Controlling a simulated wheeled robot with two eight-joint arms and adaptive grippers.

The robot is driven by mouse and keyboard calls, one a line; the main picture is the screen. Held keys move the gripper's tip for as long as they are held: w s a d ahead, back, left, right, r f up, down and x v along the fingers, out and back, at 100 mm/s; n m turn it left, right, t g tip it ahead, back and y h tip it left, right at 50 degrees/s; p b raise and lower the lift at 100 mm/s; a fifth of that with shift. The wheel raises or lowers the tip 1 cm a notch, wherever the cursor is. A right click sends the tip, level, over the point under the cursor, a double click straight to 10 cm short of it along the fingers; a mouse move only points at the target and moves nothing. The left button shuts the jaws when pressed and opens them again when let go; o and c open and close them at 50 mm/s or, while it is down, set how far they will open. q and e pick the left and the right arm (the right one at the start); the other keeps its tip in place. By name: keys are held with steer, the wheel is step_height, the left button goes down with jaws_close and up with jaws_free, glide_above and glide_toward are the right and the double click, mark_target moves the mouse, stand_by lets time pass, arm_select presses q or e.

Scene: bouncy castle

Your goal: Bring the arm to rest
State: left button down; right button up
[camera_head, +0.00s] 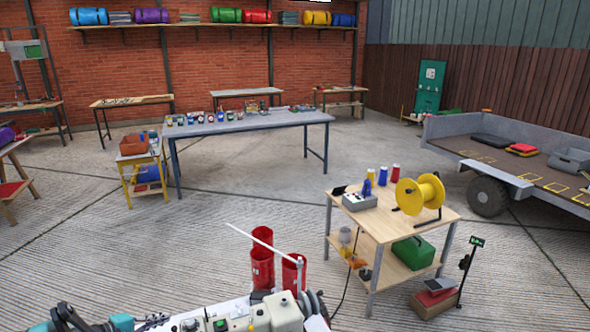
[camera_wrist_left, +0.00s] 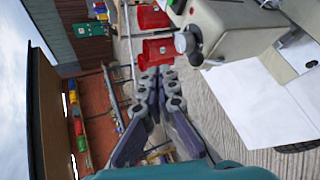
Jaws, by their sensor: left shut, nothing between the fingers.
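My left gripper (camera_head: 68,314) is low at the bottom left of the head view, partly cut off by the lower edge. In the left wrist view its two dark jointed fingers (camera_wrist_left: 155,78) lie together, shut, with nothing between them. The gripper is to the left of a cream machine (camera_head: 284,314) on the near bench, apart from it as far as I can tell. The machine also shows in the wrist view (camera_wrist_left: 235,32). My right gripper is not in view.
Red bins (camera_head: 262,266) stand behind the near bench. A wooden cart (camera_head: 385,225) with a yellow spool (camera_head: 420,193) is at the right, and a trailer (camera_head: 520,165) beyond it. A long grey table (camera_head: 250,124) stands farther back. The concrete floor between is open.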

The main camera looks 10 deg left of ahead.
arm_select(q)
steer(key=s+d+r+m+g+y, duration=0.1)
steer(key=s+d+r+m+g, duration=0.15)
steer(key=d+r, duration=0.55)
steer(key=s+d+r+m+g+y, duration=0.2)
steer(key=s+d+r+m, duration=0.15)
steer(key=d, duration=0.95)
steer(key=s+d+r+m+y, duration=0.1)
steer(key=s+d+m, duration=0.3)
steer(key=s, duration=0.4)
steer(key=s+d+r+m+y, duration=0.1)
steer(key=s+d+m+y, duration=0.1)
steer(key=s+d+m, duration=0.2)
steer(key=s+d, duration=0.2)
steer(key=s, duration=0.2)
steer(key=shift+s+d+t, duration=0.2)
steer(key=shift+s+t, duration=0.15)
steer(key=shift+s, duration=0.05)
